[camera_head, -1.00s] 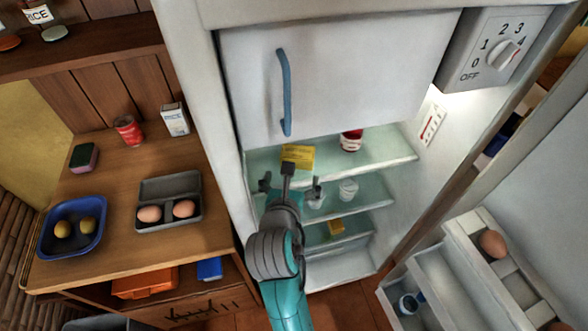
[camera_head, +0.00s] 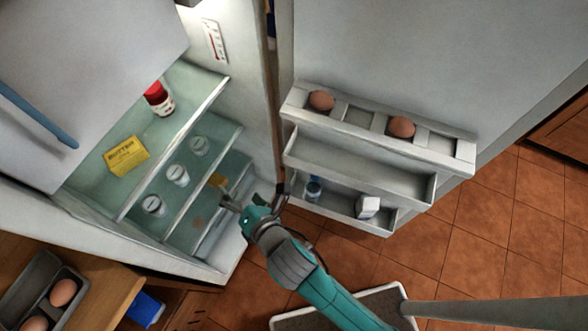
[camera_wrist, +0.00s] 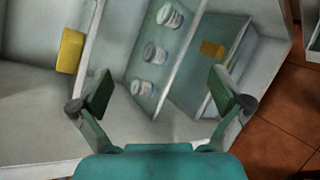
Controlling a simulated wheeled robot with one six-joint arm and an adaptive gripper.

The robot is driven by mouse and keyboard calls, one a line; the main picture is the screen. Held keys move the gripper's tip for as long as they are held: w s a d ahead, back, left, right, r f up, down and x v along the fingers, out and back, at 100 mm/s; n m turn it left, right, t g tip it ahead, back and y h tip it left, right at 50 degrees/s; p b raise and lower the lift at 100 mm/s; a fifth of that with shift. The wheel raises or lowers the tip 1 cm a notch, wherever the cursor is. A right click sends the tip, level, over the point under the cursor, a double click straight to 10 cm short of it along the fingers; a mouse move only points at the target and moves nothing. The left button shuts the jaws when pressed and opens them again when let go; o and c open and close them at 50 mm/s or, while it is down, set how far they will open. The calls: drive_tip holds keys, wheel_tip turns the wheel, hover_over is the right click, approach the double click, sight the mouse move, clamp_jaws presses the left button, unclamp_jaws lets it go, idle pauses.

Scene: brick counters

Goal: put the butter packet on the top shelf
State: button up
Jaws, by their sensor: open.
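The yellow butter packet (camera_head: 126,155) lies on the glass top shelf (camera_head: 92,184) of the open fridge, left of a red-capped jar. It also shows at the upper left of the wrist view (camera_wrist: 70,50). My gripper (camera_head: 250,203) is in front of the lower shelves, to the right of the butter and apart from it. In the wrist view my gripper (camera_wrist: 165,97) has its two fingers wide apart with nothing between them.
White-lidded jars (camera_head: 178,174) stand on the middle shelf, with a yellow item (camera_head: 217,180) lower down. The open fridge door (camera_head: 370,170) holds eggs (camera_head: 321,100) on the right. A counter with an egg carton (camera_head: 35,290) is at lower left.

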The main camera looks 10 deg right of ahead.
drive_tip(key=s+d+f+m+t+h, duration=0.1)
drive_tip(key=s+d+f+m+h, duration=0.15)
drive_tip(key=s+d+m, duration=1.3)
drive_tip(key=s+d+r+m+h, duration=0.1)
drive_tip(key=s+d+r+m, duration=0.2)
drive_tip(key=s+m, duration=0.3)
drive_tip(key=s+d+r+m+t+h, duration=0.1)
drive_tip(key=s+d+r+m, duration=0.3)
drive_tip(key=m, duration=0.4)
drive_tip(key=shift+s+d+m+h, duration=0.4)
drive_tip(key=shift+s+d, duration=0.4)
drive_tip(key=shift+s, duration=0.35)
